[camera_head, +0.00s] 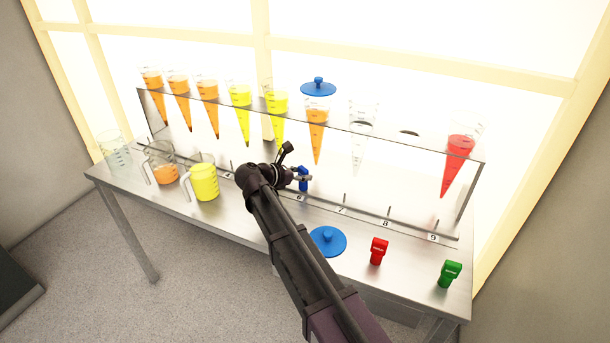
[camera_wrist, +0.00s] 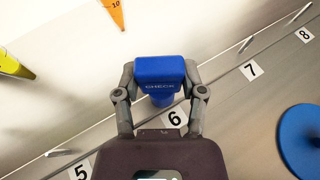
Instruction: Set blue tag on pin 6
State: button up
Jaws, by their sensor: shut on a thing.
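The blue tag (camera_head: 304,181) is marked CHECK and shows close up in the wrist view (camera_wrist: 160,72). My gripper (camera_head: 300,177) is shut on it, with one finger on each side in the wrist view (camera_wrist: 161,88). The tag is held at the rail by the number 6 label (camera_wrist: 174,117). Pin 6 itself is not visible, apparently hidden by the tag or gripper. I cannot tell whether the tag touches the pin or is above it. The pin by label 7 (camera_wrist: 252,71) shows bare to the right.
A clear rack (camera_head: 390,135) holds several cones with orange, yellow and red juice. Jugs (camera_head: 204,180) stand at left.

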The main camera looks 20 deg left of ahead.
jog(key=o, duration=1.1)
jog(key=shift+r, duration=0.15)
